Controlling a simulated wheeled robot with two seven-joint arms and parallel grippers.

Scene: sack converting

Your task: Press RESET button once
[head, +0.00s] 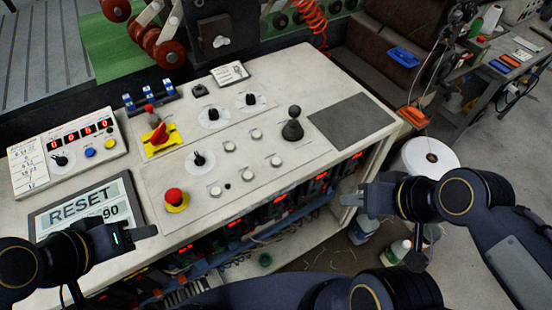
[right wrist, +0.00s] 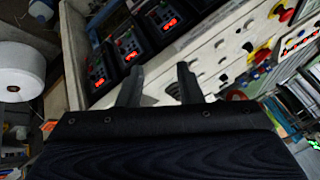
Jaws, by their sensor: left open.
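A framed display (head: 85,204) on the near left of the console top shows the large word RESET and the number 90. The counter box (head: 70,150) behind it has red digits, a black knob, a blue button (head: 89,152) and a yellow button (head: 110,143). My left gripper (head: 146,232) is open over the display's near right corner and hides part of it. I cannot tell whether it touches. My right gripper (head: 358,200) is off the console's right edge; in the right wrist view its fingers (right wrist: 158,86) stand apart with nothing between them.
A red mushroom button (head: 174,197) on a yellow base stands right of the display. Knobs, several white buttons and a black joystick (head: 292,126) fill the console's middle. A dark mat (head: 352,120) lies at its right end. A white roll (head: 428,157) stands beyond my right gripper.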

